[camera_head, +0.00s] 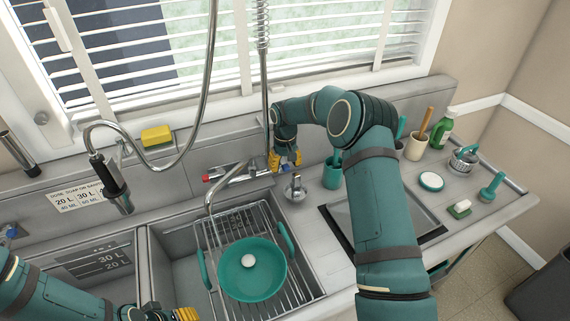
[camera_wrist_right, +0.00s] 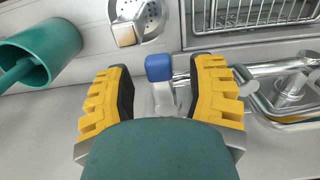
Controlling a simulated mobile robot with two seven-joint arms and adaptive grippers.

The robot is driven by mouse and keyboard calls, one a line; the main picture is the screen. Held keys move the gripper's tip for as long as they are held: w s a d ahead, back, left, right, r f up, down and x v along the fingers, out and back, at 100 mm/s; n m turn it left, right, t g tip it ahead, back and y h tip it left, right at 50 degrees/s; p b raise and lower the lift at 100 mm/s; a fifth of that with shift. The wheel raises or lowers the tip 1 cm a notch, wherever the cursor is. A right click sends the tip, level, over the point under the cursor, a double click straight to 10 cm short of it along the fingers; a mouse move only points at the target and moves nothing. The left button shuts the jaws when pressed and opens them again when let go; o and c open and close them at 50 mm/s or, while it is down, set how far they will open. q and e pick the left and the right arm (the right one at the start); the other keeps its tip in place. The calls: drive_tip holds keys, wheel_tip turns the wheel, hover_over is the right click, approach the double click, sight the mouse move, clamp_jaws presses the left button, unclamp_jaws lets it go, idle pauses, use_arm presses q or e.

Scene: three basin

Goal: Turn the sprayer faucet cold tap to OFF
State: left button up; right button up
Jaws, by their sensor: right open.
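The sprayer faucet has a chrome body (camera_head: 232,174) behind the sinks, with a red-ended tap handle (camera_head: 207,178) on its left side. The blue-capped cold tap (camera_wrist_right: 159,68) shows in the right wrist view; in the head view my right gripper and arm hide it or leave it unclear. My right gripper (camera_head: 284,161) is open over the faucet's right end. Its yellow fingers (camera_wrist_right: 164,82) stand on either side of the blue cap, with gaps visible on both sides. My left gripper (camera_head: 172,315) is partly cut off at the bottom edge, and its opening is unclear.
The black spray head (camera_head: 112,187) hangs from its hose at the left. A green pan (camera_head: 252,270) sits on a wire rack in the sink. A green cup (camera_head: 332,173) and a metal strainer (camera_head: 295,189) are close to my right gripper. A yellow sponge (camera_head: 157,135) lies on the ledge.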

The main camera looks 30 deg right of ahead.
drive_tip(key=shift+f, duration=0.1)
clamp_jaws()
idle(0.5)
drive_tip(key=w+d+n+b, duration=0.1)
drive_tip(key=w+d+n, duration=0.3)
drive_tip(key=n, duration=1.4)
drive_tip(key=shift+d, duration=0.35)
drive_tip(key=shift+w, duration=0.15)
